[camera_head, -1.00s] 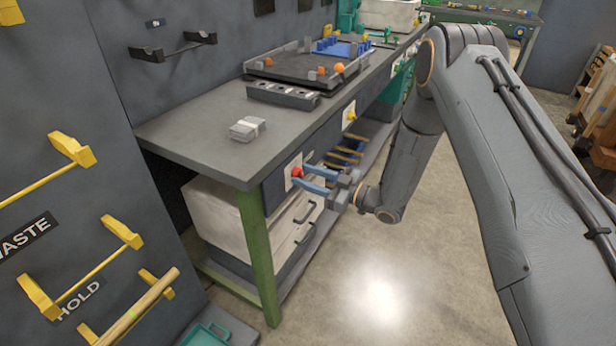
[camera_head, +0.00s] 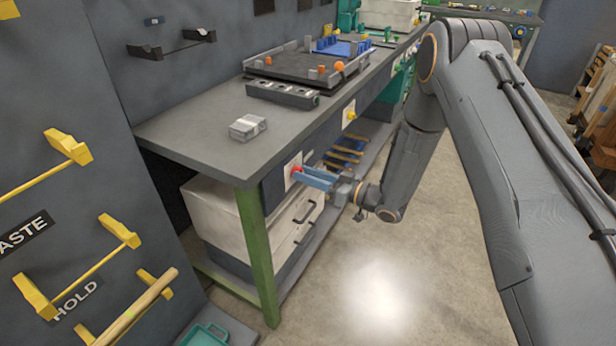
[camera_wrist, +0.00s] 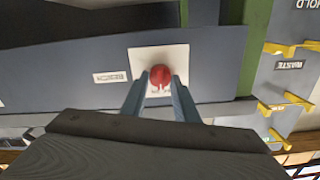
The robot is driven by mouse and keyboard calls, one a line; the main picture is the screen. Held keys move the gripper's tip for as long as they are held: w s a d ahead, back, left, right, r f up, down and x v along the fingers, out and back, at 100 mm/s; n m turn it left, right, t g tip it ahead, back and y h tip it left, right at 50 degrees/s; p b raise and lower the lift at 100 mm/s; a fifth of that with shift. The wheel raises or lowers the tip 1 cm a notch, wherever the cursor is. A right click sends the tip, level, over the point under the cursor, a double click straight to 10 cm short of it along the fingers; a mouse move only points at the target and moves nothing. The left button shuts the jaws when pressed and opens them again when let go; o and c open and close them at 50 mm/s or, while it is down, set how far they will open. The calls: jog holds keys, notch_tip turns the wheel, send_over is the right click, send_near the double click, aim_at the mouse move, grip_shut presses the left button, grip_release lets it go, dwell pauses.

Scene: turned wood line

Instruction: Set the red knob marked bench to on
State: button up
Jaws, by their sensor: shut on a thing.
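The red knob (camera_head: 296,170) sits on a pale square plate (camera_head: 289,181) on the front face of the workbench, near its green leg. In the wrist view the round red knob (camera_wrist: 160,75) is on its pale plate (camera_wrist: 179,54), with small unreadable marks just below it. A white label (camera_wrist: 110,77) is beside the plate, its lettering too small to read. My gripper (camera_head: 304,174) reaches the knob from the right. In the wrist view its two blue fingers (camera_wrist: 160,82) are on either side of the knob, shut on it. The fingertips hide part of the knob's sides.
The grey benchtop (camera_head: 200,130) overhangs above the knob. A yellow knob (camera_head: 349,113) is farther along the bench front. White drawers (camera_head: 215,215) stand under the bench. A green leg (camera_head: 257,250) is close by on the left. The floor (camera_head: 400,270) on the right is clear.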

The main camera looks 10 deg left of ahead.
jog(key=shift+f+m, duration=0.1)
jog(key=shift+m, duration=2.1)
jog(key=o, duration=1.1)
jog(key=shift+c, duration=0.2)
jog(key=b+v, duration=0.1)
jog(key=v, duration=0.7)
jog(key=shift+b, duration=0.35)
jog(key=shift+a, duration=0.1)
